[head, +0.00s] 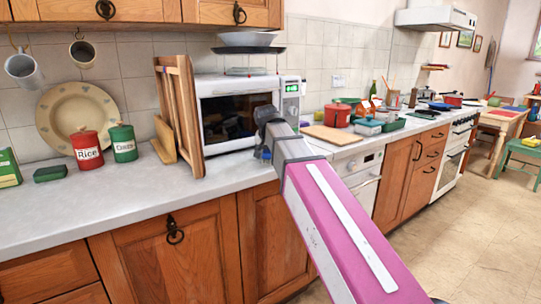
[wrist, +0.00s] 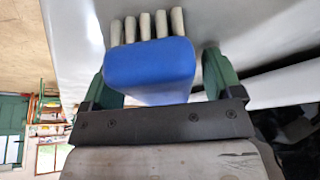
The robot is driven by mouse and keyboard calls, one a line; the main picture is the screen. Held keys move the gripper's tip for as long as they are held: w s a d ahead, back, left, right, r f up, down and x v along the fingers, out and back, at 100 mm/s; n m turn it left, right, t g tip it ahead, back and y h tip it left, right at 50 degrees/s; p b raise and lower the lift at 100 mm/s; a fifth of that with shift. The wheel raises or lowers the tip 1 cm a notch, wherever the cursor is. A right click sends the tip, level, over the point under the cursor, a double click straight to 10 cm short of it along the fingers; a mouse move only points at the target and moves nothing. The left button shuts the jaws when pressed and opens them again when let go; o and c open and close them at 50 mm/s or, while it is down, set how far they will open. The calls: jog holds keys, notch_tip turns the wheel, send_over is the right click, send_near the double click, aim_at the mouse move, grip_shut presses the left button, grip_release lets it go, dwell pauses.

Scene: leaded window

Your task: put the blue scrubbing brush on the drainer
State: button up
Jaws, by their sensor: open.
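The blue scrubbing brush (wrist: 150,72) fills the middle of the wrist view, a blue block with several pale bristle tufts at its far side. My gripper (wrist: 162,66) is open, with one green finger on each side of the block. A gap shows on the right side; contact on the left side is hard to judge. I cannot clearly make out the drainer in either view.
The white microwave (head: 240,85) stands just behind my gripper. Wooden boards (head: 185,115) lean at its left. A flat wooden board (head: 331,134), a red pot (head: 337,115) and other kitchenware crowd the counter to the right. The left front counter (head: 90,210) is clear.

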jog(key=c, duration=1.1)
jog(key=shift+r, duration=0.1)
